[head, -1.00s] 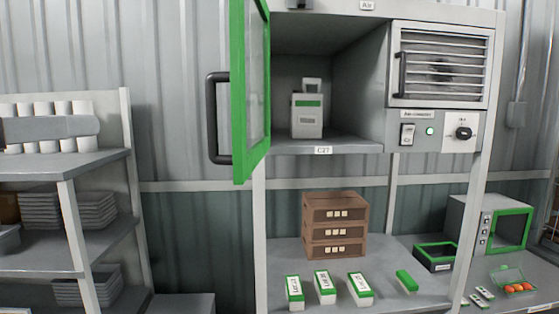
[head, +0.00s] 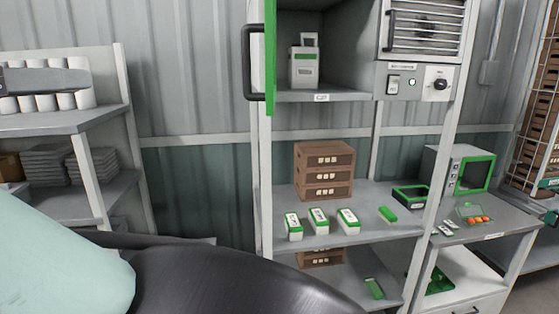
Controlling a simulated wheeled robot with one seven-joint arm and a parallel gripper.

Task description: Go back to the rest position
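Part of my own arm, a pale green link and a dark rounded joint, fills the lower left of the head view. The cabinet (head: 440,160) stands at the centre right. Its green-framed door (head: 270,60) is swung open. A white box with a green band (head: 304,68) stands inside on the cabinet's compartment floor (head: 345,94).
Stacked brown crates (head: 324,172), several green-and-white cartons (head: 319,220) and a black-green tray (head: 411,195) sit on the shelf below. Shelving with white rolls (head: 68,100) stands at left. A green-framed appliance (head: 466,170) and tomatoes (head: 475,219) are at right.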

